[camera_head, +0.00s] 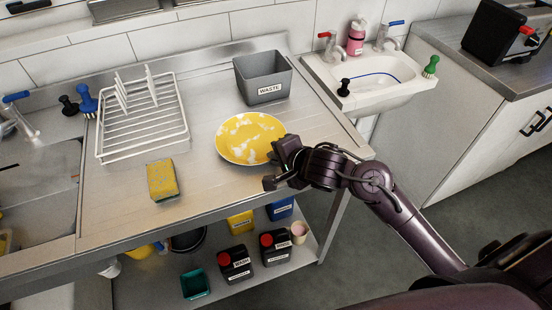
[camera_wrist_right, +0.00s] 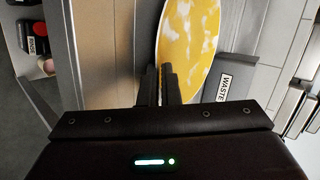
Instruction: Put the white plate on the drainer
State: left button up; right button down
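The plate (camera_head: 240,136) is round and looks yellow with white patches. It is over the metal counter, right of centre, face up. My right gripper (camera_head: 276,158) is at the plate's near right edge. In the right wrist view its two fingers (camera_wrist_right: 161,86) are close together with the plate's rim between them. I cannot tell whether the plate touches the counter. The drainer (camera_head: 142,131), a white wire rack with upright prongs, stands at the counter's back left, with no plate in it. My left gripper is not in view.
A grey waste bin (camera_head: 262,80) stands behind the plate. A yellow sponge (camera_head: 162,180) lies between the drainer and the counter's front edge. Blue and black brushes (camera_head: 86,100) stand left of the drainer. A hand basin (camera_head: 375,84) is at the right. The counter between drainer and plate is clear.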

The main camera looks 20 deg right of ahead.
jog(key=c, duration=1.9)
grip_release()
jog(key=shift+f, duration=0.1)
jog(key=shift+c, duration=0.2)
jog(key=shift+s+r, duration=0.15)
jog(key=shift+r, duration=0.2)
jog(key=p+v, duration=0.4)
jog(key=v, duration=0.7)
jog(key=shift+s, duration=0.3)
jog(key=shift+d+r, duration=0.1)
jog(key=shift+d, duration=0.05)
